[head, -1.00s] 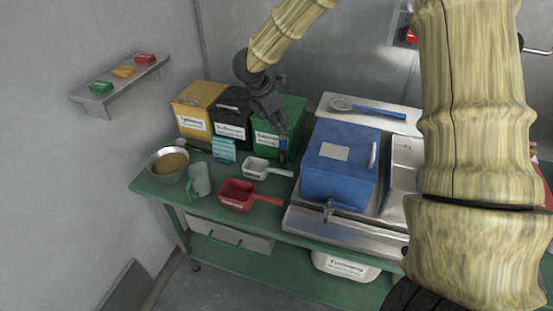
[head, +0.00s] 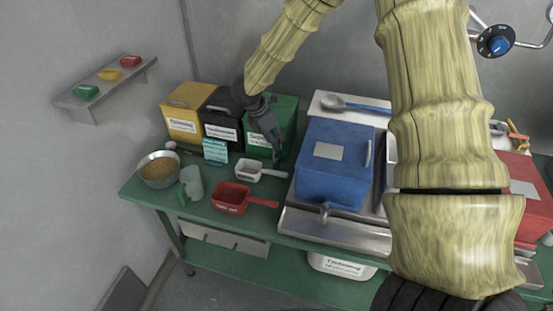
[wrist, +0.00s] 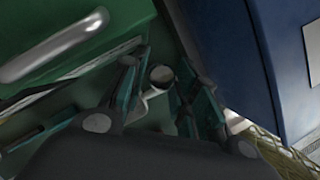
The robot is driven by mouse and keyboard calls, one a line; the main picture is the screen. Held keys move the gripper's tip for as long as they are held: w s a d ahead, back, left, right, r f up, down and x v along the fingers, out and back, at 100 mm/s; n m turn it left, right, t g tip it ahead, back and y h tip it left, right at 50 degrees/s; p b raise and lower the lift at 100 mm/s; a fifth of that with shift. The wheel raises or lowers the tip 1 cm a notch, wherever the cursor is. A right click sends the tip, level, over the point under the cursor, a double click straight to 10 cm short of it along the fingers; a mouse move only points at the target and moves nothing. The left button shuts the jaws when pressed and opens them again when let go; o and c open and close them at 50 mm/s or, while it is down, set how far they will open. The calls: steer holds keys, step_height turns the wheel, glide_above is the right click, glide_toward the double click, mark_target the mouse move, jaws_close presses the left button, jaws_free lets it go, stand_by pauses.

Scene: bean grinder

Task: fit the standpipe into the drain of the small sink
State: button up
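I cannot make out a standpipe or a small sink with a drain in these views. My gripper (head: 274,157) points down in the narrow space between the green bin (head: 287,112) and the blue box (head: 334,160). In the wrist view its two teal-padded fingers (wrist: 160,68) stand apart. A small round grey end (wrist: 161,75) shows between them, with a pale curved strip below it; I cannot tell what it belongs to or whether it touches a finger. The green bin (wrist: 50,50) is at left there and the blue box (wrist: 243,50) at right.
A white scoop (head: 250,171), red scoop (head: 231,198), mug (head: 192,184) and bowl of beans (head: 159,169) stand on the green table (head: 150,196). Yellow (head: 183,120) and black (head: 222,120) bins are behind. The blue box stands on a steel surface (head: 300,225) with a small spout.

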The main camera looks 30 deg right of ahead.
mark_target(276, 156)
steer(key=shift+p+x, duration=0.95)
steer(key=shift+x, duration=1.35)
steer(key=shift+s+d, duration=0.1)
jaws_close()
